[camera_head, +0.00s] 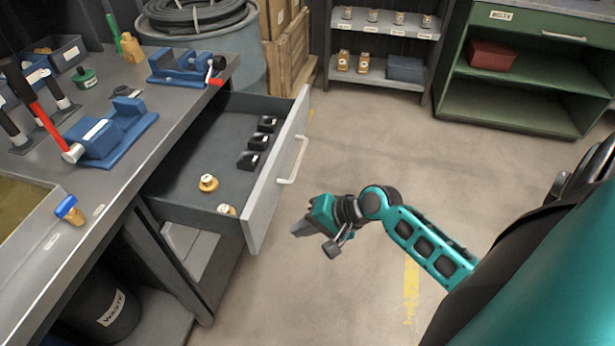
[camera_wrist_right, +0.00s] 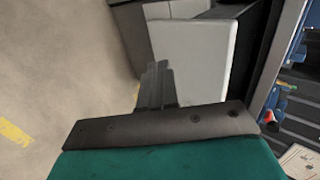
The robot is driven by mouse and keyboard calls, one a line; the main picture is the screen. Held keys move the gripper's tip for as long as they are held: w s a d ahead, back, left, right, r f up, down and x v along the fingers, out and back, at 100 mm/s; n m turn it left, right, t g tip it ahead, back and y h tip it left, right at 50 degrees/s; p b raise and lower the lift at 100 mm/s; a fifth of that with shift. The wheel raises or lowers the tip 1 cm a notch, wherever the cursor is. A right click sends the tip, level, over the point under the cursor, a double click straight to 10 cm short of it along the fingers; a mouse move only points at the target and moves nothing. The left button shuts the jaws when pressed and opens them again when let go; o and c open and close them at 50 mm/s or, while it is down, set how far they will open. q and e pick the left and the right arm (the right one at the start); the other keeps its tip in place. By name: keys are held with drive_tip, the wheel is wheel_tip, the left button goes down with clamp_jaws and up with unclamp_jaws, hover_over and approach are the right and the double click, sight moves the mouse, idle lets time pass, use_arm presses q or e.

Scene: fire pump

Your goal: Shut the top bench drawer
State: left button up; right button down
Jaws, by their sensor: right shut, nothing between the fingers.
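The top bench drawer (camera_head: 190,205) stands pulled far out of the bench, with a light grey front (camera_head: 262,205) and a white bar handle (camera_head: 294,162). Several black blocks and two brass fittings (camera_head: 208,183) lie inside it. My right gripper (camera_head: 297,231) is shut and empty, in front of the drawer front and to its right, apart from it and below the handle in the head view. In the right wrist view its fingers (camera_wrist_right: 157,85) are together, with a pale panel (camera_wrist_right: 193,55) beyond. My left gripper is not in view.
The bench top (camera_head: 140,175) holds blue vises (camera_head: 182,66), a red-handled tool and a blue-capped fitting (camera_head: 69,209). A waste bin (camera_head: 100,305) stands underneath. A grey tub (camera_head: 215,55) and wooden crates (camera_head: 288,65) stand behind the drawer. The floor right of the drawer is clear.

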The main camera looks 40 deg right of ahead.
sight(258, 233)
drive_tip(key=w+a+f, duration=0.2)
drive_tip(key=w+a, duration=0.1)
drive_tip(key=w+a+f, duration=0.1)
drive_tip(key=w, duration=0.1)
drive_tip(key=shift+w+a+f+b, duration=0.15)
drive_tip(key=shift+f+b, duration=0.1)
drive_tip(key=shift+b, duration=0.15)
drive_tip(key=shift+w+a, duration=0.35)
drive_tip(key=shift+a, duration=0.05)
